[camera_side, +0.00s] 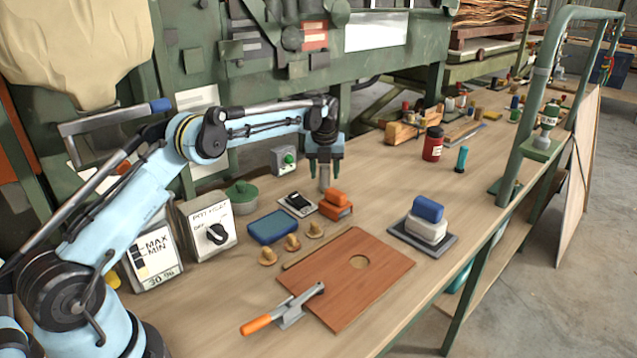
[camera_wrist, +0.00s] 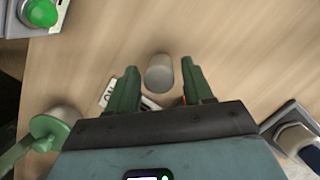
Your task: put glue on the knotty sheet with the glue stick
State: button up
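My gripper (camera_side: 325,172) points down over the bench, behind the sheet. Its green fingers are apart in the wrist view (camera_wrist: 160,82). A plain grey cylinder (camera_side: 324,184) stands upright beneath them; in the wrist view it (camera_wrist: 159,75) shows between the fingertips with gaps on both sides. I cannot tell whether it is the glue stick. A teal cylinder with a dark cap (camera_side: 461,160) stands farther right; its label cannot be read.
An orange-handled tool (camera_side: 285,312) lies over the sheet's front left edge. Small tan knobs (camera_side: 292,242), a blue pad (camera_side: 273,227) and an orange block (camera_side: 336,204) sit near the gripper. A blue-and-white block (camera_side: 427,218) is on a dark tray. A green post rises at right.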

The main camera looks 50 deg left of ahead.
jog(key=c, duration=0.9)
jog(key=shift+r, duration=3.05)
jog(key=shift+s+d+r+n, duration=0.2)
jog(key=shift+s+d+n, duration=0.05)
jog(key=shift+d+n, duration=0.2)
jog(key=s+d+r+n+g+h, duration=0.15)
jog(key=s+d+r+n, duration=0.25)
jog(key=s+d+n, duration=0.6)
jog(key=s+d+r+n+g, duration=0.3)
jog(key=s+d+n, duration=0.3)
jog(key=s+n, duration=0.6)
jog(key=w+d+f+m+y, duration=0.2)
jog(key=w+d+f+m, duration=0.3)
jog(key=w+d+f, duration=0.3)
jog(key=shift+t+h, duration=0.25)
jog(key=shift+w+d+f, duration=0.1)
jog(key=shift+w+f, duration=0.1)
jog(key=shift+f, duration=0.5)
jog(key=shift+w+f, duration=0.2)
jog(key=shift+f, duration=0.5)
jog(key=shift+w+d+f, duration=0.1)
jog(key=shift+w+f, duration=0.1)
jog(key=shift+f, duration=0.5)
